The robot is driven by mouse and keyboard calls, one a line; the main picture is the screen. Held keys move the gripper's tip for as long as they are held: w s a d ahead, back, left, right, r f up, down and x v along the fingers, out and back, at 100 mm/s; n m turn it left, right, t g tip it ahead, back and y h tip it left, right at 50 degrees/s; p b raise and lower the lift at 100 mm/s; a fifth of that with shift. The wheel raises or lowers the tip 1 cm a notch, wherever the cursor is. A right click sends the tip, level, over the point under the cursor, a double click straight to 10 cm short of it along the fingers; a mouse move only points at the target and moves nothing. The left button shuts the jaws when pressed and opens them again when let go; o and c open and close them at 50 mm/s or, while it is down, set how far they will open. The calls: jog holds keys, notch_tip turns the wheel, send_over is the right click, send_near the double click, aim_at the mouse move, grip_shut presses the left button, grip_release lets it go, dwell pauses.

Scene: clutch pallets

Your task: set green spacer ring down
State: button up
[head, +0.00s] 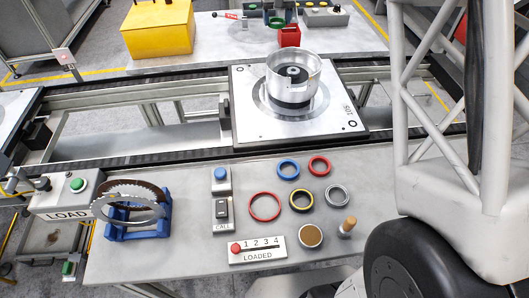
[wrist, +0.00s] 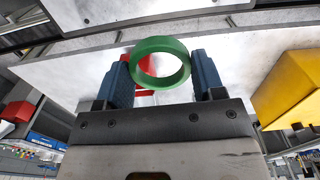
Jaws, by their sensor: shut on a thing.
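The green spacer ring (wrist: 160,82) is between the two blue fingers of my gripper (wrist: 162,78) in the wrist view. The gripper is shut on it, with a finger against each side, and the ring's opening faces the camera. In the head view the ring (head: 276,22) shows small at the top, over the far bench (head: 225,52), just behind a red bin (head: 289,37). I cannot tell how high it is above the bench.
A yellow bin (head: 160,29) stands on the far bench, left of the ring. A button box (head: 326,15) is to the right. A pallet (head: 245,120) with a metal housing (head: 303,73) sits on the conveyor. The near table (head: 190,255) holds several rings and a blue rack (head: 153,228).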

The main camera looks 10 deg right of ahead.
jog(key=s+a+r+n, duration=0.1)
jog(key=s+a+r, duration=0.15)
jog(key=s, duration=0.95)
jog(key=s+a+r+n, duration=0.1)
jog(key=s+a, duration=0.3)
jog(key=s, duration=0.8)
jog(key=s+a+r+n, duration=0.1)
jog(key=s+a, duration=0.2)
jog(key=s, duration=0.9)
jog(key=s+d+f, duration=0.1)
jog(key=s+f, duration=0.4)
jog(key=s, duration=0.5)
jog(key=s+d+f+n, duration=0.1)
jog(key=s+f, duration=0.4)
jog(key=s, duration=0.6)
jog(key=s+d+f+n, duration=0.1)
jog(key=s+d+f, duration=0.2)
jog(key=s, duration=0.7)
jog(key=shift+s+f, duration=0.25)
jog(key=shift+f, duration=0.85)
jog(key=shift+s+d+f, duration=0.15)
jog(key=shift+s+f, duration=0.3)
jog(key=shift+w, duration=0.1)
